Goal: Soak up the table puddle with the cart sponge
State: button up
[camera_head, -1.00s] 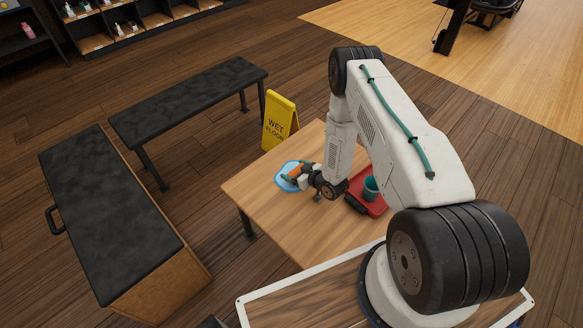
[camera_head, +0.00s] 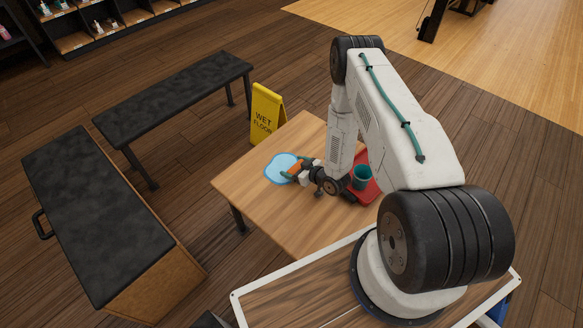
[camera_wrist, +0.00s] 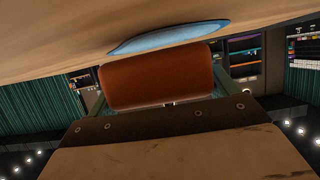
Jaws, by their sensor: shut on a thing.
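A light blue puddle (camera_head: 279,167) lies on the wooden table (camera_head: 243,190), toward its left side. My gripper (camera_head: 295,168) is shut on an orange-brown sponge (camera_head: 294,168) at the puddle's right part. In the wrist view the sponge (camera_wrist: 155,77) fills the space between the teal fingers, with the blue puddle (camera_wrist: 168,37) just beyond it. Whether the sponge touches the puddle or hangs just above it I cannot tell.
A red tray (camera_head: 371,188) with a teal cup (camera_head: 361,176) stands on the table, partly behind my arm. A yellow wet floor sign (camera_head: 266,115) stands behind the table. Dark benches (camera_head: 175,97) are at the left.

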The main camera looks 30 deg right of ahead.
jog(key=shift+w+d, duration=0.1)
jog(key=shift+d, duration=0.3)
jog(key=shift+w+a, duration=0.65)
jog(key=shift+w, duration=0.8)
jog(key=shift+w+a, duration=0.65)
jog(key=shift+w, duration=0.75)
jog(key=shift+w+a, duration=0.65)
jog(key=shift+w, duration=0.8)
jog(key=shift+w+a, duration=0.25)
jog(key=shift+w, duration=0.4)
jog(key=shift+w+a, duration=0.25)
jog(key=shift+w, duration=0.4)
jog(key=shift+w+a, duration=0.25)
jog(key=shift+w, duration=0.4)
jog(key=shift+w+d, duration=0.35)
jog(key=shift+d, duration=0.55)
jog(key=shift+s+d, duration=0.25)
jog(key=shift+s, duration=0.15)
jog(key=shift+s+d+f, duration=0.1)
jog(key=shift+s+d, duration=0.65)
jog(key=shift+s, duration=1.25)
jog(key=shift+s+d+r, duration=0.1)
jog(key=shift+s+d, duration=0.65)
jog(key=shift+s, duration=1.2)
jog(key=shift+s+d+f, duration=0.1)
jog(key=shift+s+d, duration=0.65)
jog(key=shift+s, duration=1.25)
